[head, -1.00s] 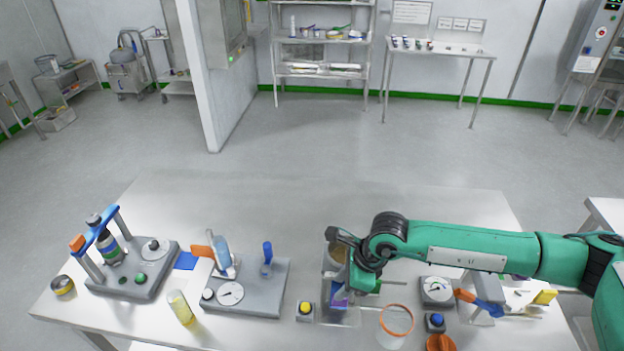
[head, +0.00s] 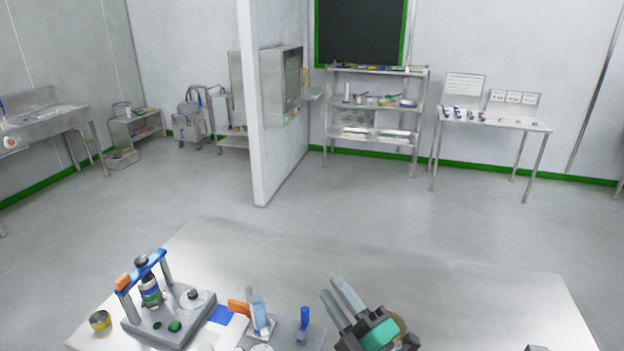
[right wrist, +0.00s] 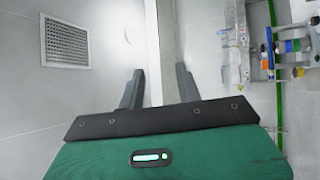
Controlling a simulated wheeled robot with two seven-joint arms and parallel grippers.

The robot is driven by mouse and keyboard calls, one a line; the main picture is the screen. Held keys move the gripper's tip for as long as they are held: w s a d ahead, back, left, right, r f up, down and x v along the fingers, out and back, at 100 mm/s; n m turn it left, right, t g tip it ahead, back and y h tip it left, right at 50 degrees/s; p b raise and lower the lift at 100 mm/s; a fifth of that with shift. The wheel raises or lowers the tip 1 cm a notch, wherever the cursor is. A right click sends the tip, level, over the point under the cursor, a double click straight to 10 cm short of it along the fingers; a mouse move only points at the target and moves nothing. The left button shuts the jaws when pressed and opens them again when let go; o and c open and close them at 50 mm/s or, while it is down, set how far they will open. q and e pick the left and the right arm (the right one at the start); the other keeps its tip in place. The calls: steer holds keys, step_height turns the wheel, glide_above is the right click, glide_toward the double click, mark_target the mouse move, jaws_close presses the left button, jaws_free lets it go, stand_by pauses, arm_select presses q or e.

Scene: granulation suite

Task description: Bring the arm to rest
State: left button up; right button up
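My right gripper (head: 345,298) shows at the bottom of the head view, above the steel table (head: 400,262), with its two grey fingers pointing up and away. The fingers are parted with nothing between them. In the right wrist view the two fingers (right wrist: 160,88) stand wide apart and empty, with wall and ceiling surfaces behind them. Most of the right arm is below the head view. My left gripper is not in view.
A press-like device (head: 170,318) with a blue bar stands at the table's left. A yellow-banded tin (head: 100,321) sits beside it. A blue-handled device (head: 304,322) is left of my gripper. The table's far right surface is mostly clear. Shelving (head: 372,131) stands well behind.

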steer(key=s+d+f+m+g+h, duration=0.2)
steer(key=d+f+m+g+h, duration=0.2)
steer(key=d+f+m+h, duration=0.95)
steer(key=s+d+f+m+g+y, duration=0.1)
steer(key=s+d+f+m+g, duration=0.3)
steer(key=s+f, duration=0.45)
steer(key=s+d+f+m+g, duration=0.1)
steer(key=s+f+m+g, duration=0.45)
steer(key=s, duration=0.65)
step_height(320, 180, down, 30)
steer(key=n+g, duration=0.2)
steer(key=g, duration=0.1)
steer(key=s+d+f, duration=0.1)
steer(key=s+f, duration=0.8)
steer(key=f, duration=0.1)
steer(key=s+d+f, duration=0.2)
steer(key=s+f, duration=0.8)
steer(key=f, duration=0.1)
steer(key=shift+d+n+g+b, duration=0.25)
steer(key=shift+n+g+b, duration=0.1)
steer(key=shift+b, duration=0.1)
